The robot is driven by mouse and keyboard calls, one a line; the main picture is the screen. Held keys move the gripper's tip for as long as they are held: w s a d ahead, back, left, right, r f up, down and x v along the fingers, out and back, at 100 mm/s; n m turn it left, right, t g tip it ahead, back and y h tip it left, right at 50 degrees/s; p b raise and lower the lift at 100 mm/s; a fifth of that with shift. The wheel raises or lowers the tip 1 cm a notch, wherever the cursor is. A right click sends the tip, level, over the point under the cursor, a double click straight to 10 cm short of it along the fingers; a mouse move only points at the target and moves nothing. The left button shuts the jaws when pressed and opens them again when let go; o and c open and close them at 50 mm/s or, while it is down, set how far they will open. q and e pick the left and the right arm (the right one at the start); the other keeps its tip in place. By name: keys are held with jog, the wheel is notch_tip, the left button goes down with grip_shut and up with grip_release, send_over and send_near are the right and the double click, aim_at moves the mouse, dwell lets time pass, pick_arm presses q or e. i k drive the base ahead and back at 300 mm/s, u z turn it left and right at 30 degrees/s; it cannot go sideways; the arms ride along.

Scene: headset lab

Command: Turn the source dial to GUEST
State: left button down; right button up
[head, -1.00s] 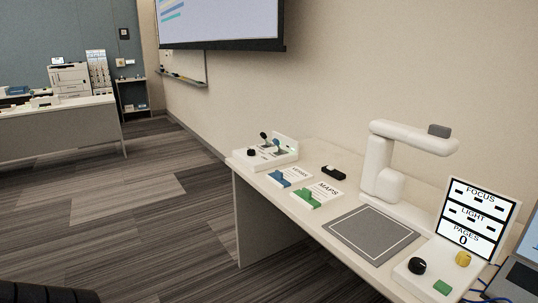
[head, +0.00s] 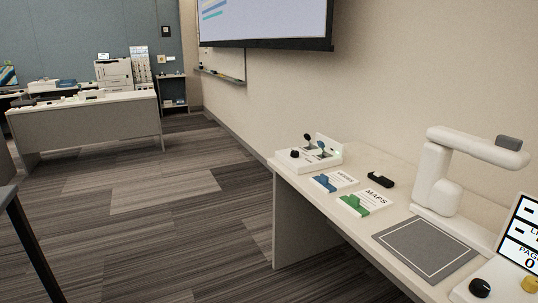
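A white control box (head: 325,162) stands at the far end of the long table. It carries a black round knob (head: 295,153) on its left and two levers (head: 313,141) with dark and blue-grey tops. A second black knob (head: 479,287) sits on a white panel at the lower right, by a yellow knob (head: 530,284). No GUEST label is readable, and I cannot tell which knob is the source dial. Neither of my grippers is in view.
The long table (head: 398,214) runs along the right wall, holding a blue-tabbed block (head: 333,181), a green-tabbed MAPS block (head: 364,202), a black object (head: 380,178), a grey pad (head: 424,247), a white arm-shaped stand (head: 437,172) and a display (head: 522,235). Open carpet (head: 165,215) lies left.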

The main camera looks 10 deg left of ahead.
aim_at(294, 154)
jog(key=u, duration=0.9)
jog(key=i, duration=3.2)
jog(key=z, duration=1.05)
